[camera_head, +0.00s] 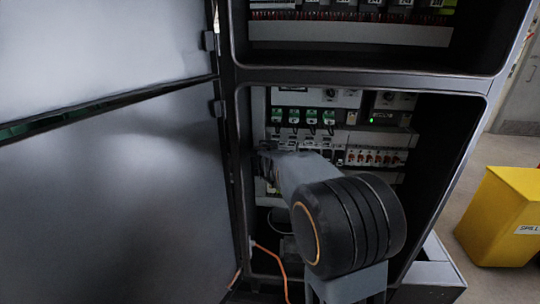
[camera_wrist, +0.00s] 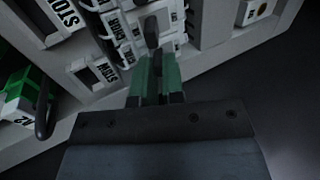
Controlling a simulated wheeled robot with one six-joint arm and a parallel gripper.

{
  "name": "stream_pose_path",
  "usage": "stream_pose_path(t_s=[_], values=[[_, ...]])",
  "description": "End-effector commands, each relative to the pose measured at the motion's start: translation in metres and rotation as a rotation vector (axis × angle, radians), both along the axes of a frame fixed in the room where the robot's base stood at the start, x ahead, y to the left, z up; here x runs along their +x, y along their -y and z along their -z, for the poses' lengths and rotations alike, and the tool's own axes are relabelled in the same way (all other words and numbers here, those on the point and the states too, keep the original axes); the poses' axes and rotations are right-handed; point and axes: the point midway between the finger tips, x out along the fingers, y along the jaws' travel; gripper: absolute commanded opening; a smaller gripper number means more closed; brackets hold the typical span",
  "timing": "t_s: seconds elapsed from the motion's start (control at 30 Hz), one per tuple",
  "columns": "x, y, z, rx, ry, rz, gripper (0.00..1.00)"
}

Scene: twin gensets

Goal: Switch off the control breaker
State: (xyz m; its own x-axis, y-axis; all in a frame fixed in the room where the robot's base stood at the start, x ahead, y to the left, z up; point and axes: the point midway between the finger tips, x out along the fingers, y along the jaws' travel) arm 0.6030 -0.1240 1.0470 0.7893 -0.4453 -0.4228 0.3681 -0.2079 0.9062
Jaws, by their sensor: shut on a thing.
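My gripper (camera_wrist: 156,62) reaches into the row of white breakers in the wrist view. Its green-faced fingers are shut on a dark breaker lever (camera_wrist: 152,32), which sticks out between the tips. Labels beside it include one reading "CHGR" (camera_wrist: 112,25); I cannot read a label that marks the held lever as the control breaker. In the head view my gripper (camera_head: 266,162) is at the left end of the breaker row (camera_head: 318,147) inside the open cabinet. My own wrist hides part of that row, and the lever's position is not clear there.
The open cabinet door (camera_head: 110,190) bounds the left. A yellow spill bin (camera_head: 503,215) stands right.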

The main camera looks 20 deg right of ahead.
Motion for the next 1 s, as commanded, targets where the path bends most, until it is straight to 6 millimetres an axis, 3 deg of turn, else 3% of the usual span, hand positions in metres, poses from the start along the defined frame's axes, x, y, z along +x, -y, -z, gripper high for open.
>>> stream_pose_path(t_s=[0.47, 1.0], values=[[-0.001, 0.000, 0.010, -0.023, 0.046, 0.000, 0.00], [-0.004, -0.001, 0.027, -0.149, 0.269, 0.002, 0.00]])
